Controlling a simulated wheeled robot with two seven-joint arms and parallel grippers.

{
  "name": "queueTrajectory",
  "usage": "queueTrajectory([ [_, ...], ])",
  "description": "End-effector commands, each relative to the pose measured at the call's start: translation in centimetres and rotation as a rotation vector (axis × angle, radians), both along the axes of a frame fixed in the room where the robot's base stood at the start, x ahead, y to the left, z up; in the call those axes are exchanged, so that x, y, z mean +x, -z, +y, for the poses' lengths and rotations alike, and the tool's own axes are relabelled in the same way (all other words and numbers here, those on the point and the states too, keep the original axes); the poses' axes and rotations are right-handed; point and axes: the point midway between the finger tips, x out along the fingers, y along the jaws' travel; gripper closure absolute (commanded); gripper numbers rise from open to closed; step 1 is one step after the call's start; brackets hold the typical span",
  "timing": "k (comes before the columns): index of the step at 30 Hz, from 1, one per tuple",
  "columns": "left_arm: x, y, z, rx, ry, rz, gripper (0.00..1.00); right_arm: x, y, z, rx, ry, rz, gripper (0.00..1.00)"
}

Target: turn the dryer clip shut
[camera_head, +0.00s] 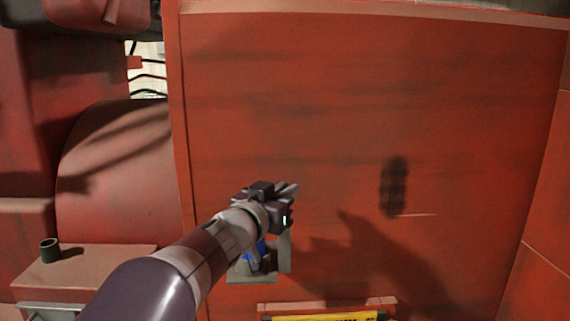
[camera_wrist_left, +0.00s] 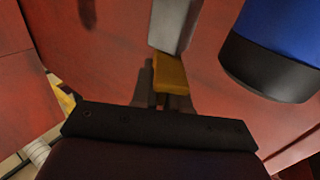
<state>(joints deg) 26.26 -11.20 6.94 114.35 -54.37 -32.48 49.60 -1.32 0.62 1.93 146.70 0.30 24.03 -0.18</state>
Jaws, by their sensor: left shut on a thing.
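The dryer shows in the head view as a blue body (camera_head: 260,250) with a grey bracket (camera_head: 285,255), low on the red panel and partly hidden behind my left arm. In the left wrist view a blue cylinder with a black end (camera_wrist_left: 290,35) stands at the upper right. A yellow block (camera_wrist_left: 172,75) with a grey bar (camera_wrist_left: 174,24) beyond it, apparently the clip, lies straight ahead of the dark palm. My left gripper (camera_head: 286,191) is beside the top of the dryer, shut on what appears to be the clip. Its contact is hidden. My right gripper is not in view.
The large red panel (camera_head: 350,100) is bare above and right of the dryer. A yellow plate (camera_head: 325,317) sits on a ledge below. A small dark green cup (camera_head: 49,250) stands on a red ledge (camera_head: 95,265) at the left.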

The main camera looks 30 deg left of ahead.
Motion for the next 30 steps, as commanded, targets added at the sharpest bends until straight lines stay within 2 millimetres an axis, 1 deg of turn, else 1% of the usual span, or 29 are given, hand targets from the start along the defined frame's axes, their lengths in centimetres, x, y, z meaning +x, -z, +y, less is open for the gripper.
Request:
queueTrajectory([
  [1, -0.01, -0.54, 0.23, 0.000, 0.037, 0.000, 1.00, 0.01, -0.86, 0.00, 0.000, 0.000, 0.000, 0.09],
  [4, 0.00, -0.32, 0.18, -0.003, 0.135, 0.001, 1.00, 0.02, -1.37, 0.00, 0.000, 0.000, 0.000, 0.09],
  [18, 0.04, 0.09, 0.01, -0.002, 0.576, 0.004, 1.00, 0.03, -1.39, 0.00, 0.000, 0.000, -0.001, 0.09],
  [24, 0.03, 0.09, -0.05, -0.002, 0.726, 0.005, 1.00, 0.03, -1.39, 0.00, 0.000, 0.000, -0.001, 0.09],
  [30, 0.01, 0.09, -0.09, -0.002, 0.830, 0.005, 1.00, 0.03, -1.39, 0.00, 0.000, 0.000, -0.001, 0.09],
])
